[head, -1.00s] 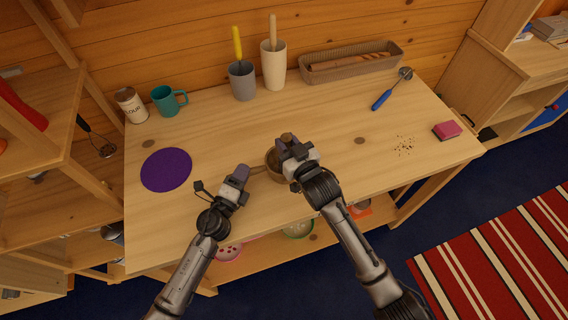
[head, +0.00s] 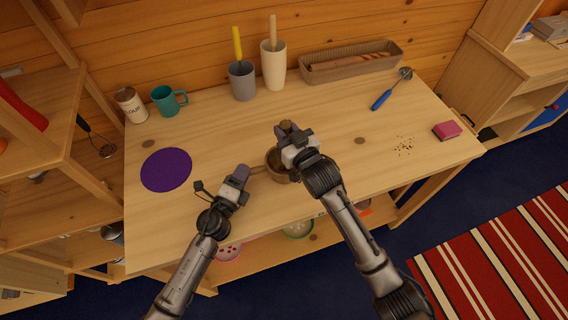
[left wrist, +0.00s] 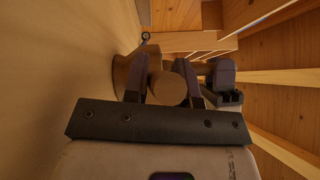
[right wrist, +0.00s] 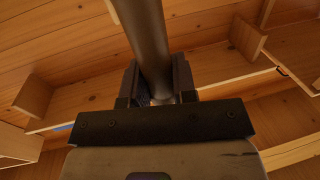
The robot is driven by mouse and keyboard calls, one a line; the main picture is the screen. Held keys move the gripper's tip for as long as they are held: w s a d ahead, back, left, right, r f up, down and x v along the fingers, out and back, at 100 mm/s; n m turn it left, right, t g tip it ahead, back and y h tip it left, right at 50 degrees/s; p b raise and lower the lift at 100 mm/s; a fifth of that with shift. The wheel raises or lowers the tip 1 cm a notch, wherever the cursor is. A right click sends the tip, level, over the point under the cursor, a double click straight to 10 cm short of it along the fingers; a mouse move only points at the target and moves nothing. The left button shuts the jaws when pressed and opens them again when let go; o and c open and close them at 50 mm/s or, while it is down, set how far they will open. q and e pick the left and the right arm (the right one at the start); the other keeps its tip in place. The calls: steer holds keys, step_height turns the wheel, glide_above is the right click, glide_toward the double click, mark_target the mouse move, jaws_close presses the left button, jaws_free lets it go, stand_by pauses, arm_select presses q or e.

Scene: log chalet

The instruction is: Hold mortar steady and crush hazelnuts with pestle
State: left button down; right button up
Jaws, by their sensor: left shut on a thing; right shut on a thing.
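The brown mortar (head: 274,166) stands on the table near its front middle, partly hidden by my right gripper. My left gripper (head: 250,170) is shut on the mortar's handle, which points left in the head view; its round end (left wrist: 167,89) shows between the fingers in the left wrist view. My right gripper (head: 288,140) is above the mortar, shut on the pestle (head: 286,125), whose top shows above the fingers. In the right wrist view the pestle (right wrist: 147,35) is a dark shaft between the fingers. The mortar's inside and any hazelnuts in it are hidden.
A purple round mat (head: 166,169), teal mug (head: 168,100) and flour jar (head: 131,105) are at the left. Two utensil cups (head: 242,82) and a basket (head: 340,70) stand at the back. A blue-handled tool (head: 383,99), crumbs (head: 403,146) and pink sponge (head: 447,130) lie right.

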mark_target(285, 122)
arm_select(q)
steer(key=shift+r, duration=0.1)
arm_select(e)
steer(key=shift+f, duration=1.7)
steer(key=shift+r, duration=4.85)
arm_select(q)
steer(key=c, duration=0.8)
jaws_free()
steer(key=shift+c, duration=0.2)
